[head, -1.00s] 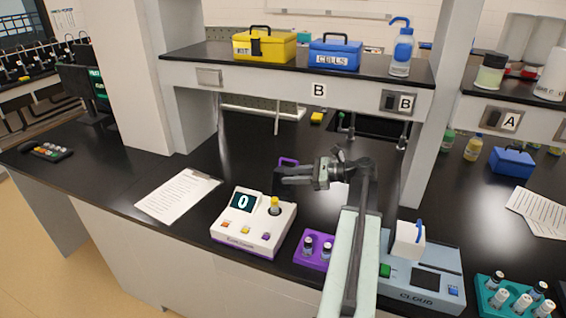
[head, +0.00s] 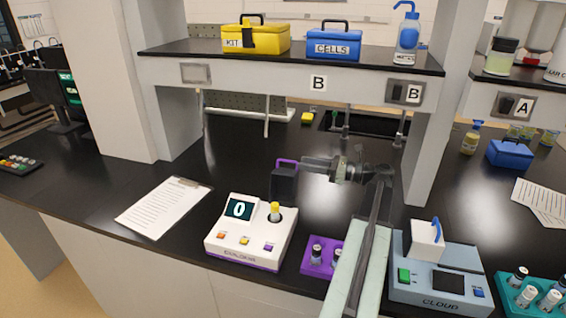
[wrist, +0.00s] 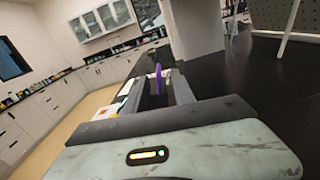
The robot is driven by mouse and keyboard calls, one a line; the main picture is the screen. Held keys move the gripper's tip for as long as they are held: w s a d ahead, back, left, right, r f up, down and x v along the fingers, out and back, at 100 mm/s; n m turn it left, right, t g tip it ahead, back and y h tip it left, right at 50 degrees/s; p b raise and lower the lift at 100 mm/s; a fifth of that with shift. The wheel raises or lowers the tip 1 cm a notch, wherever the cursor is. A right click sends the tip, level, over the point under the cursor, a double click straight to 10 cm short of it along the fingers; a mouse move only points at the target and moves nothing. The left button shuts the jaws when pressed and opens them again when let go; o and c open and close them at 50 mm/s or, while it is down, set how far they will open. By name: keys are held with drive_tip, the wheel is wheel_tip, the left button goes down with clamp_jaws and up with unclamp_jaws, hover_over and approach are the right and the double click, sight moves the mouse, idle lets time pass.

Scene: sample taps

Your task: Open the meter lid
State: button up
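The white meter (head: 236,247) with a purple base stands on the black bench, its display reading 0. A yellow-capped vial (head: 275,212) stands in its round well, which is uncovered. The dark lid (head: 285,188) stands raised behind the well, with a purple loop handle (head: 287,162) at its top. My gripper (head: 308,163) reaches in from the right at the height of the handle. In the wrist view the purple handle (wrist: 158,76) shows between my two fingers, which are spread with a gap beside it. Whether they touch the lid is not clear.
A purple rack (head: 321,262) with vials stands right of the meter. A grey-blue CLOUD meter (head: 437,285) with a raised white lid (head: 426,242) is further right. A clipboard (head: 163,207) lies at left. A shelf (head: 300,64) with boxes spans the back.

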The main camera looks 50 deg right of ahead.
sight(295, 162)
drive_tip(key=x, duration=0.7)
drive_tip(key=shift+a, duration=0.25)
clamp_jaws()
drive_tip(key=shift+d, duration=0.1)
idle(0.9)
